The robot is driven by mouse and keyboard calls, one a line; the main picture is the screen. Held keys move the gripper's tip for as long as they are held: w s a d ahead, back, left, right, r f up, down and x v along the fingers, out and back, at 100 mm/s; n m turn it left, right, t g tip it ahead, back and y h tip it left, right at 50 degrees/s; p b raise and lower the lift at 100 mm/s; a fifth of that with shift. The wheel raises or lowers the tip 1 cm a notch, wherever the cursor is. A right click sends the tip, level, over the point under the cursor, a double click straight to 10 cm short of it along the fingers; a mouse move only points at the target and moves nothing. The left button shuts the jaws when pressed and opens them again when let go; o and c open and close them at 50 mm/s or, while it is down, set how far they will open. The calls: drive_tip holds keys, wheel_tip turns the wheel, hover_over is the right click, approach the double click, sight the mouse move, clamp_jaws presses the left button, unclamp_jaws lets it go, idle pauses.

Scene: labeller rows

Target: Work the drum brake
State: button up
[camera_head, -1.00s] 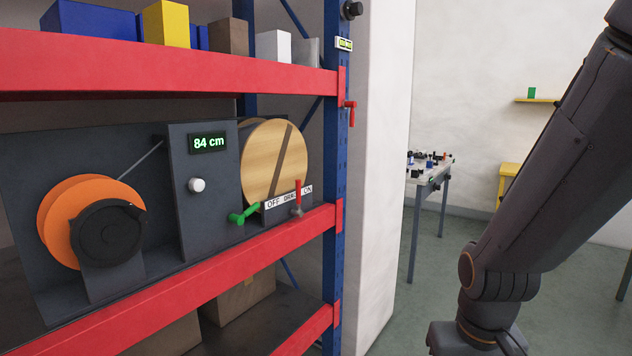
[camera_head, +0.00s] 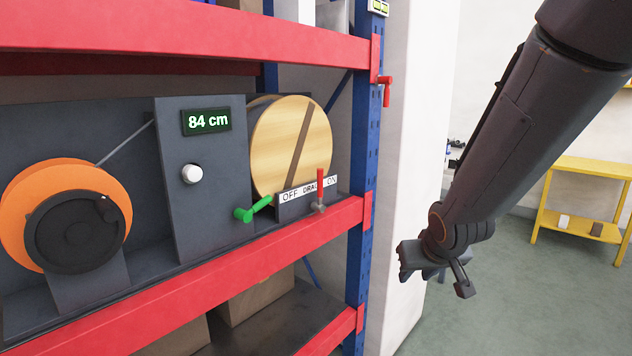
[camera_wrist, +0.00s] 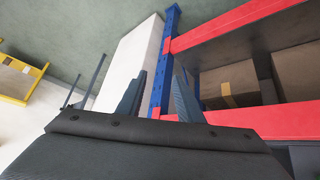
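A drum with a pale wooden face and a dark band (camera_head: 268,135) stands on the shelf behind a plate (camera_head: 300,193) reading OFF, DRAG, ON. A red lever (camera_head: 320,187) on a grey pivot stands upright at the plate's right part, near ON. A green handle (camera_head: 253,209) sticks out at the plate's left, by OFF. I cannot tell from the frames which of them is the brake. My gripper (camera_head: 436,277) hangs right of the rack, apart from both. In the wrist view my gripper (camera_wrist: 158,98) shows two spread fingers with nothing between them.
The panel carries a display (camera_head: 207,121) reading 84 cm, a white knob (camera_head: 191,174) and an orange reel (camera_head: 28,205) with a black crank disc. Floor right of the rack is open.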

drive_tip(key=w+a+r+t+y+b, duration=0.1)
drive_tip(key=w+a+r+t, duration=0.15)
drive_tip(key=w, duration=0.55)
drive_tip(key=n+t+y+b, duration=0.4)
drive_tip(key=n+y, duration=0.3)
drive_tip(key=y, duration=0.4)
approach(322, 175)
drive_tip(key=x, duration=0.4)
drive_tip(key=p+x, duration=0.1)
drive_tip(key=x, duration=0.6)
drive_tip(key=shift+p, duration=0.4)
clamp_jaws()
